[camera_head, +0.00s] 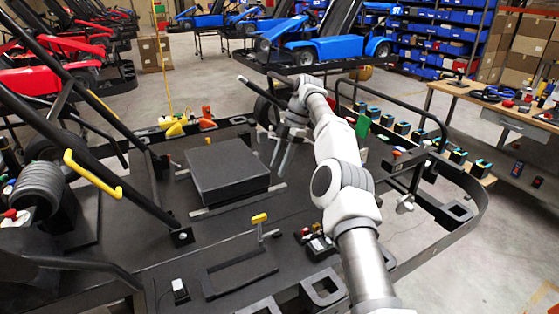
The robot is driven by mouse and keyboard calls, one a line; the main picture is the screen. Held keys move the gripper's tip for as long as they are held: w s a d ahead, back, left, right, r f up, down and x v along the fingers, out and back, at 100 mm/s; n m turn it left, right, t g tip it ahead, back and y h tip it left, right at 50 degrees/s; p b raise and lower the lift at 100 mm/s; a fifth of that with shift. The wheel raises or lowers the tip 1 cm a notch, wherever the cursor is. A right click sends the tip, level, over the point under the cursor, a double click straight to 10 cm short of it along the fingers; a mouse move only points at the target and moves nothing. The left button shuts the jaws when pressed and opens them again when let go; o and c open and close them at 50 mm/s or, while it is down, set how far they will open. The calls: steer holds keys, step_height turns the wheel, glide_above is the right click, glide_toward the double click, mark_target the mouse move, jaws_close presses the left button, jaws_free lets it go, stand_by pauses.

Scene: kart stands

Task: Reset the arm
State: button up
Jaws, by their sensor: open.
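My arm reaches in from the bottom right of the head view, over the right part of a black kart chassis (140,262). My gripper (279,160) is at the far end of the arm, beyond and to the right of a flat black box (226,168) on the chassis floor. Its fingers look long and dark and point downward, apart from each other. I see nothing held between them. The wrist partly hides the fingers' upper part, and I cannot tell whether they touch anything below.
A yellow-handled lever (260,219) stands in front of the box. A black tube rail (400,106) borders the chassis at right. A yellow-gripped bar (92,174) slants at left. A wooden workbench (490,105) stands at right, and blue karts (300,38) stand behind. Grey floor is open between.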

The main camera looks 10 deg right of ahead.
steer(key=s+a+r+m+t+h, duration=0.1)
steer(key=s+a+r+m, duration=0.15)
steer(key=r, duration=0.35)
steer(key=s+a+r+m+t+h, duration=0.1)
steer(key=s+r+m, duration=0.15)
steer(key=r, duration=0.45)
steer(key=s+d+r+m+t+h, duration=0.15)
steer(key=s+r+m, duration=0.35)
steer(key=s, duration=0.5)
steer(key=s+d+m+t, duration=0.1)
steer(key=s+d+m, duration=0.15)
steer(key=s, duration=0.45)
steer(key=s+d+m+t, duration=0.15)
steer(key=s+m, duration=0.25)
steer(key=s, duration=0.4)
steer(key=s+d+f+m, duration=0.2)
steer(key=s+f+m, duration=0.1)
steer(key=s, duration=0.3)
steer(key=s+d+f+m+t, duration=0.1)
steer(key=s+f+m, duration=0.2)
steer(key=s, duration=0.3)
steer(key=shift+s+d+f, duration=0.25)
steer(key=shift+d+f, duration=0.15)
steer(key=shift+f, duration=0.15)
steer(key=shift+d+h, duration=0.15)
steer(key=shift+h, duration=0.1)
